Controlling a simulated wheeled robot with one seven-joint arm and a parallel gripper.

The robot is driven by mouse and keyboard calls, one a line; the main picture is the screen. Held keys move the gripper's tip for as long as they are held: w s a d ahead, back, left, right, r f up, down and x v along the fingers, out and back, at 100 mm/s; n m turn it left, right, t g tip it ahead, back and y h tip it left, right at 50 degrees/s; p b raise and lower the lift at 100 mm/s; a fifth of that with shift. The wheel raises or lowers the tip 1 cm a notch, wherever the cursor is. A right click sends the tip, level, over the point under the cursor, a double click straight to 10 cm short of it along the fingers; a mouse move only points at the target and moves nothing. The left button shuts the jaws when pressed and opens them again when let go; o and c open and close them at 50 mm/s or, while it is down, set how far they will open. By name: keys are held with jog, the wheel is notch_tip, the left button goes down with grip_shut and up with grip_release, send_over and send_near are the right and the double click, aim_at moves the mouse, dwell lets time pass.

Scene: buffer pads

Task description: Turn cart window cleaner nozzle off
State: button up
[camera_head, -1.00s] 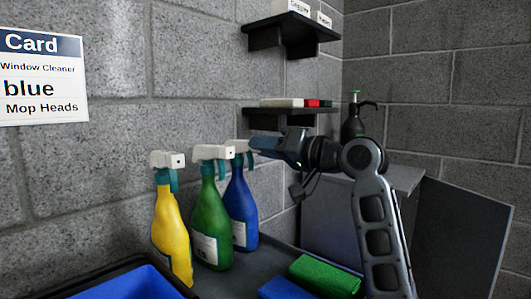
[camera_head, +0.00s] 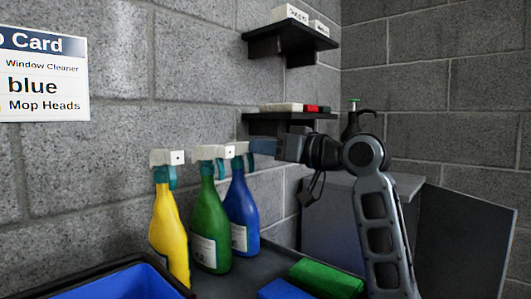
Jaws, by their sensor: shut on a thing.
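Three spray bottles stand in a row on the dark cart top: a yellow bottle (camera_head: 169,235), a green bottle (camera_head: 210,220) and a blue bottle (camera_head: 240,210). Each has a white and teal spray head. The wall card (camera_head: 45,75) reads "Window Cleaner" and "blue". My gripper (camera_head: 256,146) reaches in from the right and is shut on the nozzle (camera_head: 240,148) of the blue bottle. The fingertips are small here, and the nozzle's front end is partly hidden by them and the green bottle's head. The blue bottle stands upright.
A blue bin (camera_head: 115,283) is at the front left. Green (camera_head: 326,277) and blue (camera_head: 285,290) pads lie on the cart. Wall shelves (camera_head: 290,122) hang just above my gripper. A dark pump bottle (camera_head: 358,122) stands behind my arm.

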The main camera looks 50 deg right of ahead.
jog(key=n, duration=0.1)
jog(key=n+b, duration=0.2)
jog(key=shift+s+a+r, duration=0.1)
jog(key=shift+a+r, duration=0.15)
jog(key=shift+a, duration=0.1)
jog(key=o, duration=0.6)
jog(key=shift+s+d+f+p, duration=0.15)
jog(key=shift+s+d, duration=0.15)
jog(key=shift+s, duration=0.75)
jog(key=shift+s+d+f+p, duration=0.1)
jog(key=shift+s+d, duration=0.25)
jog(key=shift+s, duration=0.65)
jog(key=shift+s+d+f+p, duration=0.15)
jog(key=shift+s+d, duration=0.15)
jog(key=shift+s, duration=0.75)
